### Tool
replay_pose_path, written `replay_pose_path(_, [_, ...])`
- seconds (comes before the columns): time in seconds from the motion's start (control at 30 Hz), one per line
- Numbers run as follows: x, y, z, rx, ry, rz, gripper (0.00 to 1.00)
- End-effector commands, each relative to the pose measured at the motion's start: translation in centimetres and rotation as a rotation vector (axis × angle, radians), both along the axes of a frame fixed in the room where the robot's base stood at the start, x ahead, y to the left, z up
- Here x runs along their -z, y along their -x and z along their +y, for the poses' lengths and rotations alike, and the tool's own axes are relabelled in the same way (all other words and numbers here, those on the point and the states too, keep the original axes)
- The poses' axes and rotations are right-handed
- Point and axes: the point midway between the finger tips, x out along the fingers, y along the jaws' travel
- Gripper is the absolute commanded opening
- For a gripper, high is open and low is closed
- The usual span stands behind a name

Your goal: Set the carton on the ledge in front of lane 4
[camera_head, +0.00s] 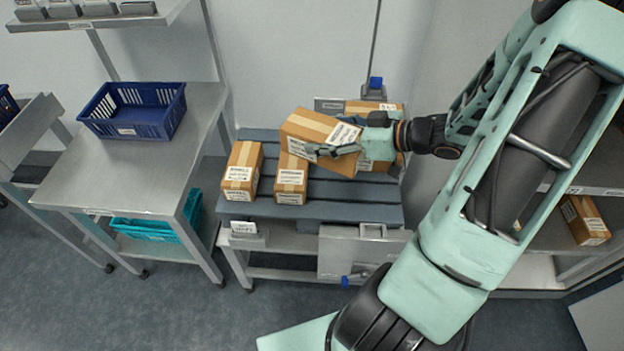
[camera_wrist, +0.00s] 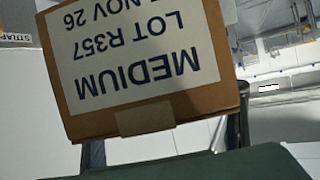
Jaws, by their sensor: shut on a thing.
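A brown carton (camera_head: 312,128) with pale tape is held up and tilted in my gripper (camera_head: 338,150). It hangs above a blue-grey slatted pallet on a bench. In the wrist view the held carton (camera_wrist: 130,60) fills much of the picture. Its white label reads MEDIUM, LOT R357 and NOV 26, upside down. My gripper (camera_wrist: 165,150) is shut on it, with a finger showing at each side of its lower edge. I cannot make out a ledge in front of lane 4.
Several cartons stand on the pallet (camera_head: 350,212), including one at the left (camera_head: 242,170). A steel table (camera_head: 140,170) with a blue crate (camera_head: 125,130) is at left, above a teal crate (camera_head: 150,230). Another carton (camera_head: 585,220) sits on a right shelf. Floor at lower left is clear.

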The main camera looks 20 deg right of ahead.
Motion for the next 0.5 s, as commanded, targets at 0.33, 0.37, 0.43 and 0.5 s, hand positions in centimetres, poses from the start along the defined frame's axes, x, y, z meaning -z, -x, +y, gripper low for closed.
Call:
replay_pose_path(0.33, [7.2, 3.2, -6.1, 0.176, 0.001, -0.001, 0.2])
replay_pose_path(0.37, [7.6, 3.5, -6.6, 0.191, 0.002, -0.002, 0.2])
replay_pose_path(0.43, [8.7, 4.2, -7.7, 0.227, 0.001, -0.004, 0.2])
replay_pose_path(0.5, [9.7, 4.9, -8.7, 0.259, 0.001, -0.008, 0.2])
